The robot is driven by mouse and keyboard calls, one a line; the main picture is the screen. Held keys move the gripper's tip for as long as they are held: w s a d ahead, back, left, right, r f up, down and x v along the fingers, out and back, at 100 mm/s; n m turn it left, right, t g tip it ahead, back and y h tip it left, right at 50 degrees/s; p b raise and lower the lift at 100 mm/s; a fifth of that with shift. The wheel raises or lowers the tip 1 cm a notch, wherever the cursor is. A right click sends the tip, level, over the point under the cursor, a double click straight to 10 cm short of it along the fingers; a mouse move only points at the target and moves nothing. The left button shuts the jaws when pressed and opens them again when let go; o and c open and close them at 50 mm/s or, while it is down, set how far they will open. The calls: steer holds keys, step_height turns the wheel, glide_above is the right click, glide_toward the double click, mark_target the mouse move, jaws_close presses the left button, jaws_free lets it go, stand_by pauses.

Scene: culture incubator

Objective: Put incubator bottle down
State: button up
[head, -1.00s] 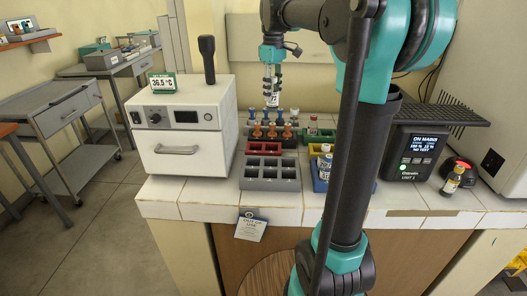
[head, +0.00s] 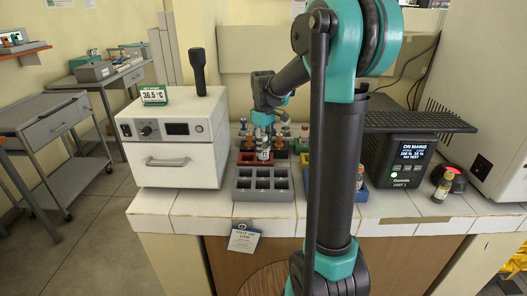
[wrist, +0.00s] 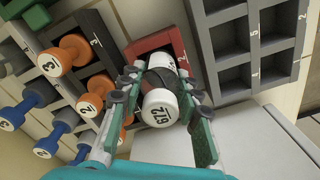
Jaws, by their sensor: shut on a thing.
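The incubator bottle (wrist: 160,104), with a white cap marked with a black number, sits between the two fingers of my gripper (wrist: 158,92) in the wrist view. My gripper (head: 264,142) is shut on it. In the head view the pale bottle (head: 264,155) hangs below my gripper at the red rack (head: 245,159), just behind the grey rack. In the wrist view the red rack (wrist: 140,46) lies directly beyond the bottle. I cannot tell whether the bottle's base touches the rack, as its lower end is hidden.
A grey rack (head: 237,197) with several empty compartments stands in front. Orange- and blue-capped bottles (wrist: 72,50) stand in a dark rack behind. The white incubator (head: 180,172) is on the left. A blue rack, partly hidden by my arm, and a black monitor unit (head: 391,158) are on the right.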

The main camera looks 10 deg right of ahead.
steer(key=shift+f, duration=0.8)
steer(key=shift+f, duration=0.1)
steer(key=o, duration=1.2)
steer(key=shift+c, duration=0.2)
step_height(320, 180, up, 12)
steer(key=shift+r, duration=0.15)
